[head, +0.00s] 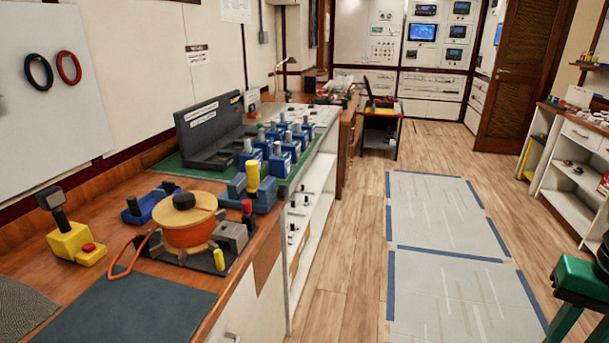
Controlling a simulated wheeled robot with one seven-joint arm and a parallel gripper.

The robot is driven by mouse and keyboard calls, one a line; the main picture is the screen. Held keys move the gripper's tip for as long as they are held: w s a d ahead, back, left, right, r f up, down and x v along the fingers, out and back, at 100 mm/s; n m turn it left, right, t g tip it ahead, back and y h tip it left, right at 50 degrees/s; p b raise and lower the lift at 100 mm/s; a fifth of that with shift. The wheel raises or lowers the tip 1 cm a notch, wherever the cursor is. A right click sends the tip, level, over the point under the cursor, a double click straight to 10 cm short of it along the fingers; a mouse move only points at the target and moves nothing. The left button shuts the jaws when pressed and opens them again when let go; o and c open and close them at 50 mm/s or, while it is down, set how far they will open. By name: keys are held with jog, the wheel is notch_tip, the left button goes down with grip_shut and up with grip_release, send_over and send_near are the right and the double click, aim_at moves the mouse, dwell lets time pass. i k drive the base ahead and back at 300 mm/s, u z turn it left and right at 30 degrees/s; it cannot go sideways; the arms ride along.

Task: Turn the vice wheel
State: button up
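A blue, vice-like block (240,188) with an upright yellow cylinder (253,177) stands on the left workbench. I cannot make out a wheel on it. Nearer and to its left is an orange round drum (190,236) with a tan top and a dark knob (184,201), on a dark base. I cannot tell whether this round part is the vice wheel. My gripper is not in view.
A yellow box with a dark lever and red button (70,240) stands left of the drum, with an orange cable (128,262) between. Several blue breakers (280,150) stand behind. A green object (583,282) is cut off at lower right.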

aim_at(283, 192)
jog(key=u, duration=0.25)
jog(key=i, duration=0.9)
jog(key=u, duration=0.5)
